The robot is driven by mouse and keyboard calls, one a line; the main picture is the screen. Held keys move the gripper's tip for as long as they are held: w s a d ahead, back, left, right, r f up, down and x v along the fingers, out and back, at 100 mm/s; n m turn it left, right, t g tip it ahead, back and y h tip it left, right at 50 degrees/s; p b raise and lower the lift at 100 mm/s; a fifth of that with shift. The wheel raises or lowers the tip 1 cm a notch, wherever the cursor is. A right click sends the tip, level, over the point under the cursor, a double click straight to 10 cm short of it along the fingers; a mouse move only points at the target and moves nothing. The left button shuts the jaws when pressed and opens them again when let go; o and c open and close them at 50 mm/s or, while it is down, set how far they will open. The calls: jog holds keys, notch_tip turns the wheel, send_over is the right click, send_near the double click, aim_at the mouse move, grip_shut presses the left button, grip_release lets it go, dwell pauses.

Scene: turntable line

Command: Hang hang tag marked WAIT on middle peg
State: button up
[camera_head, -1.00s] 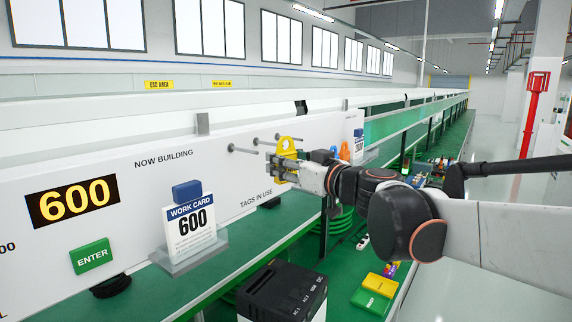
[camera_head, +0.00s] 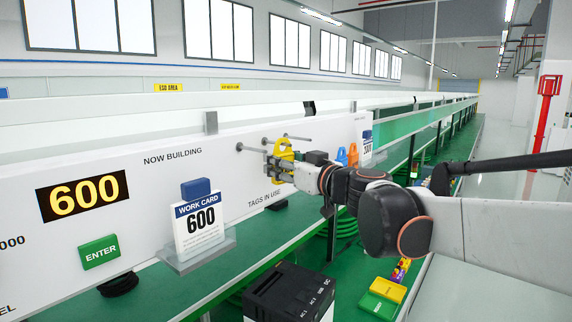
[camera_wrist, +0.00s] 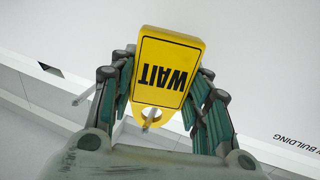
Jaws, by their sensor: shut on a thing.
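The yellow hang tag marked WAIT (camera_wrist: 168,72) is held between the fingers of my gripper (camera_head: 270,165). In the wrist view its lettering is upside down and its holed end points down the picture. A grey peg (camera_wrist: 152,117) shows at that hole; I cannot tell whether it passes through. In the head view the tag (camera_head: 285,147) is upright in front of the white panel, beside the pegs. The left peg (camera_head: 250,149) and right peg (camera_head: 300,139) show; the middle peg (camera_head: 266,141) is partly hidden by the tag.
A blue tag (camera_head: 341,156) and an orange tag (camera_head: 353,155) hang on the panel to the right. A work card 600 (camera_head: 200,222) and a green ENTER button (camera_head: 99,252) are to the left. A black box (camera_head: 290,292) stands below the arm.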

dwell(0.4)
jog(key=o, duration=1.1)
jog(key=shift+s, duration=0.1)
jog(key=v, duration=1.2)
jog(key=s+d+f+m+g+h+b, duration=0.15)
jog(key=s+f+b, duration=0.35)
jog(key=f, duration=0.6)
jog(key=s+f+g+h+b, duration=0.1)
jog(key=s+f+g+b, duration=0.1)
jog(key=f+b, duration=0.7)
jog(key=s+f+m+g+h+b, duration=0.1)
jog(key=s+f+b, duration=0.3)
jog(key=f, duration=0.8)
jog(key=shift+s+d+f+m+g+h+b, duration=0.75)
jog(key=shift+s+d+f+b, duration=1.65)
jog(key=shift+f, duration=2.55)
jog(key=shift+s+d+f+m+g+h+b, duration=0.2)
jog(key=shift+s+d+f+m+h+b, duration=1.05)
jog(key=shift+f+b, duration=2.8)
jog(key=shift+s+d+f+m+g+h+b, duration=0.5)
jog(key=shift+s+d+f+h+b, duration=1.6)
jog(key=shift+f, duration=3.75)
